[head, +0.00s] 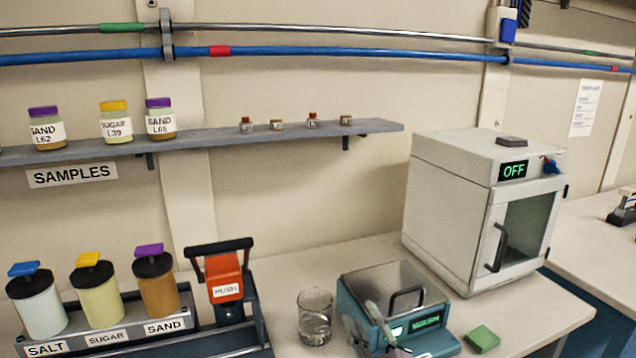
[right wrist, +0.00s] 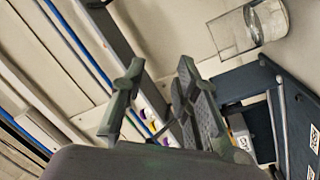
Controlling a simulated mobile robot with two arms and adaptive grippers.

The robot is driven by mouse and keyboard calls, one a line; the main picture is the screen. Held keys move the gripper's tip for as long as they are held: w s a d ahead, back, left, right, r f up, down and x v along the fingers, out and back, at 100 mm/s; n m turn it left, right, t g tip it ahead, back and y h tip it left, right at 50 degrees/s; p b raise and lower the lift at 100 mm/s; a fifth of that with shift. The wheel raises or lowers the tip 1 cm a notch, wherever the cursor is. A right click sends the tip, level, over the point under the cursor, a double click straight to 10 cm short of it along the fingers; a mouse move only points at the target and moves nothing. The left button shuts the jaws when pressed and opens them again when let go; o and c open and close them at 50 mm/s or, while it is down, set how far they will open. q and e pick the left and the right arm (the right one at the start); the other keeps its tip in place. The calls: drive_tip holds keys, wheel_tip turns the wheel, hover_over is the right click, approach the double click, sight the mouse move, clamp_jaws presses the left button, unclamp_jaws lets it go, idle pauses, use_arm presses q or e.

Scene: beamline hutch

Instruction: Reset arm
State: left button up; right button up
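My left gripper is in neither view.
A white oven (head: 450,205) reading OFF stands at the back right. A dispenser rack (head: 190,297) with salt, sugar and sand containers is at left. A green block (head: 482,338) lies right of the teal device. A wall shelf (head: 280,134) holds jars and small vials.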

drive_tip(key=s+d+f+m+g+h, duration=0.25)
drive_tip(key=s+d+f, duration=0.2)
drive_tip(key=f, duration=0.35)
drive_tip(key=s+d+f+m+g+h, duration=0.2)
drive_tip(key=s+d+f+m+g, duration=0.25)
drive_tip(key=f, duration=0.25)
drive_tip(key=s+d+f+m+g, duration=0.2)
drive_tip(key=s+f+g, duration=0.25)
drive_tip(key=s, duration=0.55)
drive_tip(key=s+d+f+m+g, duration=0.1)
drive_tip(key=s+f+g, duration=0.4)
drive_tip(key=s, duration=0.6)
wheel_tip(320, 180, down, 26)
drive_tip(key=r, duration=0.1)
drive_tip(key=s+d+f+g, duration=0.1)
drive_tip(key=s+d+f, duration=0.2)
drive_tip(key=s+f, duration=1.4)
drive_tip(key=shift+s+f, duration=0.2)
drive_tip(key=shift+s, duration=0.1)
